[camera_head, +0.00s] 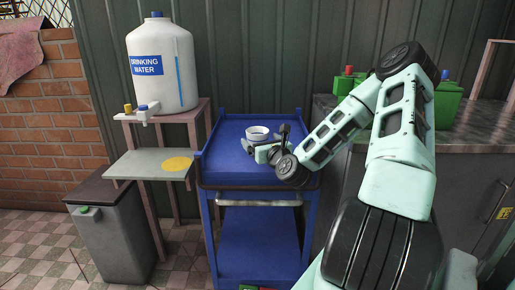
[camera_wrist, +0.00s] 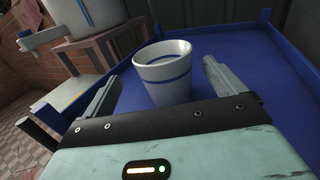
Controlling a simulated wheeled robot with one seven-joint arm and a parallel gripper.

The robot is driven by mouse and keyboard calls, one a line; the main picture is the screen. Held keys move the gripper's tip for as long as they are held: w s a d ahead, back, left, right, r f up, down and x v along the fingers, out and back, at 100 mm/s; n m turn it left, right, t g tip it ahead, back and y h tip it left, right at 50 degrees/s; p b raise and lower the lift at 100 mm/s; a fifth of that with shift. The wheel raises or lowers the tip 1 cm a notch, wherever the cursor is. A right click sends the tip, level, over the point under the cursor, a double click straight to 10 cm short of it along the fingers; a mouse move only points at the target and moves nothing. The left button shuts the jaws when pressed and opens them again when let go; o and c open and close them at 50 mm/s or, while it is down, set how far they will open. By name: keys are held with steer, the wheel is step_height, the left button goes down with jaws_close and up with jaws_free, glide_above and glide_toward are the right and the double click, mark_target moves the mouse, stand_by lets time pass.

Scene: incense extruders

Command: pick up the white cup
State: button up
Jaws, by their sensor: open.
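The white cup (camera_head: 257,133) stands upright on the top tray of the blue cart (camera_head: 240,177). In the wrist view the white cup (camera_wrist: 165,75) has a thin blue band and sits between my gripper's two fingers. My gripper (camera_wrist: 162,82) is open, with a finger on each side of the cup and a visible gap to the right finger. The lower part of the cup is hidden behind the gripper body. In the head view my gripper (camera_head: 262,144) is low over the tray at the cup, partly hidden by my wrist.
A drinking water jug (camera_head: 162,65) stands on a stand left of the cart, with a shelf (camera_head: 140,166) bearing a yellow disc below. A grey bin (camera_head: 112,230) is at the left. A metal counter (camera_head: 470,137) with green containers is at the right. The tray has raised blue edges.

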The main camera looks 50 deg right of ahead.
mark_target(254, 133)
steer(key=x, duration=0.5)
steer(key=shift+d+f+b, duration=0.3)
steer(key=shift+b, duration=0.1)
steer(key=c, duration=1.2)
